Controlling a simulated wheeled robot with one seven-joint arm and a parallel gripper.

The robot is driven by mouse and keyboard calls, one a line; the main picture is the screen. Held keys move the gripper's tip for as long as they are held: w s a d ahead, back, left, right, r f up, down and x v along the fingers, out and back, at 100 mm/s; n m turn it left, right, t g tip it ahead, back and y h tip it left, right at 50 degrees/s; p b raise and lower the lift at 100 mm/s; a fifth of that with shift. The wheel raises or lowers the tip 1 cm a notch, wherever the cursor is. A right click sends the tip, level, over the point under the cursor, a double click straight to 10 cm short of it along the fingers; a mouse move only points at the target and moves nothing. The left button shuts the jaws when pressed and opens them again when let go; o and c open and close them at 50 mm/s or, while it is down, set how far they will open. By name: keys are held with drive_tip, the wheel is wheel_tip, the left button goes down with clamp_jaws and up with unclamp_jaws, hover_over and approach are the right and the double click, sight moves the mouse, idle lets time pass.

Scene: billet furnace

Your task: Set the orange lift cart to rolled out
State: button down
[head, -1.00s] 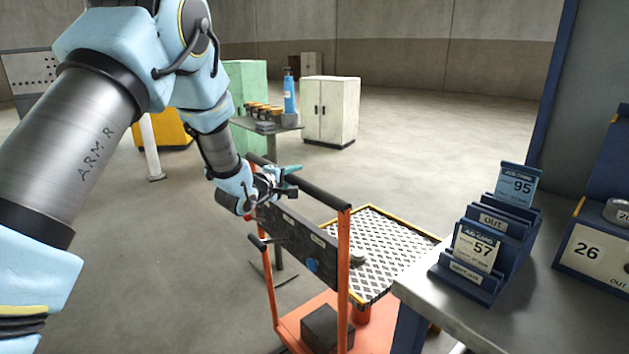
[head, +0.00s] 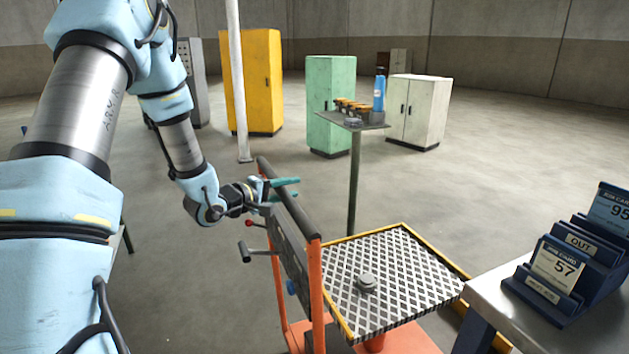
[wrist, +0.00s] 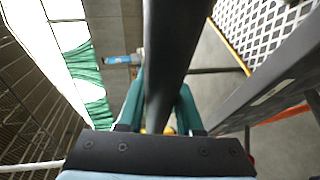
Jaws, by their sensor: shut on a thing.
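The orange lift cart (head: 316,290) stands at the centre bottom of the head view, with a dark push bar (head: 303,213) across its orange uprights and a patterned platform (head: 400,268) edged in yellow. A small grey round thing (head: 367,282) sits on the platform. My gripper (head: 284,188) comes in from the left with teal fingers at the push bar. In the wrist view the dark bar (wrist: 168,60) runs between the two teal fingers (wrist: 160,105), which are shut on it. The cart's lower base is partly cut off by the frame.
A grey bench (head: 500,300) with a blue card rack (head: 560,270) stands close to the platform's right side. A small stand (head: 355,170) with jars and a blue bottle (head: 379,90) is behind the cart. Green (head: 331,100), yellow (head: 252,80) and white cabinets (head: 419,110) stand farther back. Open floor lies at right behind.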

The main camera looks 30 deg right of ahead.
drive_tip(key=shift+w+a+f+p, duration=0.15)
drive_tip(key=shift+a+p, duration=0.15)
drive_tip(key=shift+a, duration=1.55)
drive_tip(key=c, duration=0.6)
unclamp_jaws()
drive_tip(key=b+v, duration=0.2)
drive_tip(key=v, duration=0.8)
drive_tip(key=shift+a, duration=0.35)
